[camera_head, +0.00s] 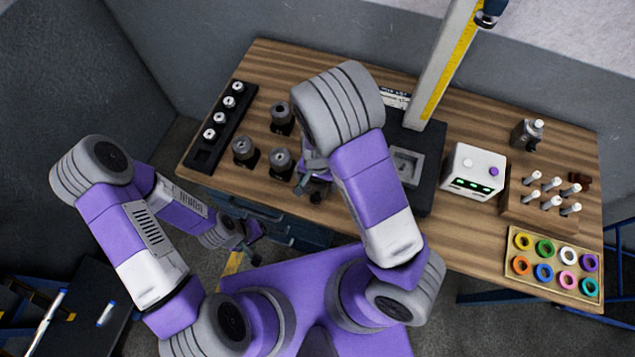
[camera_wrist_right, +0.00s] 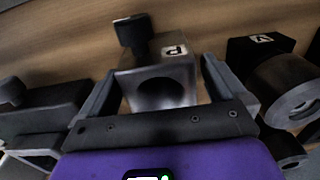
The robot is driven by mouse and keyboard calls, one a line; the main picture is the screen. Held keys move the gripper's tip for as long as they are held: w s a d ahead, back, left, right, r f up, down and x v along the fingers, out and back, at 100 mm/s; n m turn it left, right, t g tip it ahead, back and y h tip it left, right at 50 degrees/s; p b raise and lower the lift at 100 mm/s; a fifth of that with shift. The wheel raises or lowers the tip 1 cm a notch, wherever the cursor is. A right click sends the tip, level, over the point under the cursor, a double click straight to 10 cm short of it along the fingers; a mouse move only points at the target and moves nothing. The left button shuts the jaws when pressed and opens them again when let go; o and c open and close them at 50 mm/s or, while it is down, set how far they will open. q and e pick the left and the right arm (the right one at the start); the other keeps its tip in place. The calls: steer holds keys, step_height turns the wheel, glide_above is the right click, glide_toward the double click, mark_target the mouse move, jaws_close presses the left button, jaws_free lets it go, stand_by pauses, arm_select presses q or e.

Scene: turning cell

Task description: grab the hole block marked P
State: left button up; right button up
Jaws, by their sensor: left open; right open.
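The hole block marked P (camera_wrist_right: 160,88) shows in the right wrist view, dark grey with a round bore and a white P label on top. A dark knob or screw rises from its far left corner. My right gripper (camera_wrist_right: 160,78) is open, with one finger on each side of the block; I cannot tell whether either touches it. In the head view my right gripper (camera_head: 314,180) is over the table's front edge area, and the arm hides most of the block. My left gripper (camera_head: 251,244) is open and empty, off the table's front edge.
Head view: several dark blocks (camera_head: 244,151), black rack (camera_head: 203,157), white box (camera_head: 474,172), ring tray (camera_head: 513,286).

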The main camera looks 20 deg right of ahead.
steer(key=shift+w, duration=0.1)
jaws_close()
stand_by(0.5)
